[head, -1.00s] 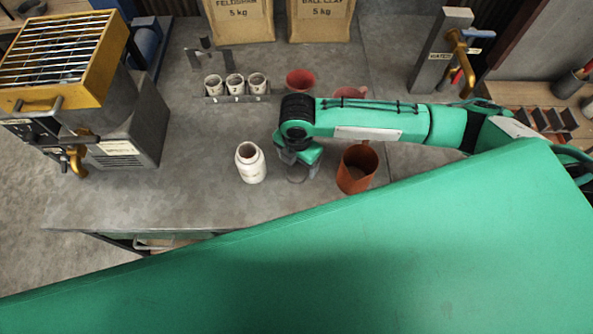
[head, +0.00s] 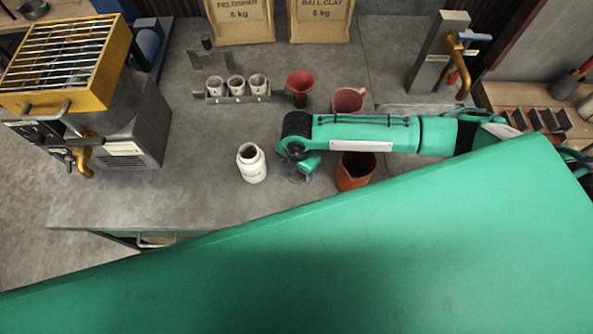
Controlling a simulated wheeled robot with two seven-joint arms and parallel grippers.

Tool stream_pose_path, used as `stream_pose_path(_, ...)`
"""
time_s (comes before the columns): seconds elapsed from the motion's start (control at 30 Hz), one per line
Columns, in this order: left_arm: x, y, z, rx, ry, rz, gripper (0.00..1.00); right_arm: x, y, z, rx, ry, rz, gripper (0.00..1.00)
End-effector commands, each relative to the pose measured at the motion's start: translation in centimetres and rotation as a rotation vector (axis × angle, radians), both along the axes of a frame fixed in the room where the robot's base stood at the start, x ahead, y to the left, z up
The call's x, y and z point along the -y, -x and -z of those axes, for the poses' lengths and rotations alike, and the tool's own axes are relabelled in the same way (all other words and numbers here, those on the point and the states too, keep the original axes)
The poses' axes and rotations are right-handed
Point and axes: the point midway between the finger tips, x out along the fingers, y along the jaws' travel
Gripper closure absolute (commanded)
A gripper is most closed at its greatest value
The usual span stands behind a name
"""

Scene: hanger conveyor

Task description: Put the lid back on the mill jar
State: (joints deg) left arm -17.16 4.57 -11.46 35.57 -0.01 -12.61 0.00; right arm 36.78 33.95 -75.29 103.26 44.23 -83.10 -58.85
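The white mill jar (head: 252,164) stands upright on the grey bench, its mouth open with a dark reddish inside. My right gripper (head: 299,172) is just to the right of the jar, apart from it and pointing down at the bench. A small grey round thing, perhaps the lid (head: 297,179), shows partly under the gripper; the gripper hides the rest. The fingers are too small and covered to tell whether they are open or hold it. My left gripper is not in view.
An orange-brown pot (head: 355,172) stands close to the right of my gripper, partly under my arm. Behind are a red funnel (head: 300,85), a pink jug (head: 348,100) and a rack of small white cups (head: 237,97). The bench (head: 180,190) left of the jar is clear.

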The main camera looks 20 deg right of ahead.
Motion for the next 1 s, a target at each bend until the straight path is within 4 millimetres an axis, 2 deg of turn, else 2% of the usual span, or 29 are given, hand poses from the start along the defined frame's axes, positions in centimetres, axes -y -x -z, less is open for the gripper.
stream_pose_path(0.03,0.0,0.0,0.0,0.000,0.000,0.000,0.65,0.0,0.0,0.0,0.000,0.000,0.000,0.47)
stream_pose_path(0.17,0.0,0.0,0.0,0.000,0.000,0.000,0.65,0.0,0.0,0.0,0.000,0.000,0.000,0.71)
stream_pose_path(0.5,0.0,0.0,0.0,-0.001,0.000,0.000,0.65,0.0,0.0,-0.1,0.001,-0.001,0.000,0.71)
stream_pose_path(0.67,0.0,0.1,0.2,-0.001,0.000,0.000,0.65,0.0,-0.1,-0.8,0.002,-0.002,0.000,0.71)
stream_pose_path(0.77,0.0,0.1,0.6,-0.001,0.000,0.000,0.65,0.0,-0.2,-2.0,0.004,-0.003,-0.001,0.71)
stream_pose_path(0.87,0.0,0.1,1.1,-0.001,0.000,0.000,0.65,-0.1,-0.2,-4.0,0.006,-0.004,-0.001,0.71)
stream_pose_path(1.0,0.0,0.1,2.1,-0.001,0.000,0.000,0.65,-0.1,-0.2,-8.0,0.009,-0.004,-0.001,0.71)
